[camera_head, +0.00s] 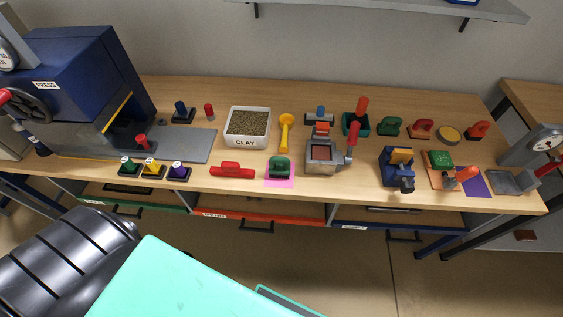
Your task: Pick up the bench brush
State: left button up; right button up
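A long low red piece (232,170) with a raised grip on top lies at the front edge of the wooden bench (205,180), left of a pink mat (280,183). It looks most like the bench brush, but no bristles can be made out at this size. Neither of my grippers shows in the head view. Nothing is seen touching the red piece.
The blue press (75,75) stands at the bench's left end. The clay tray (248,126) is behind the red piece. Three small knobbed pieces (153,168) stand to its left. A green-handled block (279,168) sits on the pink mat. Drawers (250,212) are below.

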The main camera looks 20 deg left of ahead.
aim_at(279, 167)
jog(key=u, duration=1.25)
jog(key=j+z, duration=0.3)
jog(key=j, duration=0.6)
jog(key=k+j+z, duration=0.1)
jog(key=j+z, duration=0.15)
jog(key=j, duration=0.65)
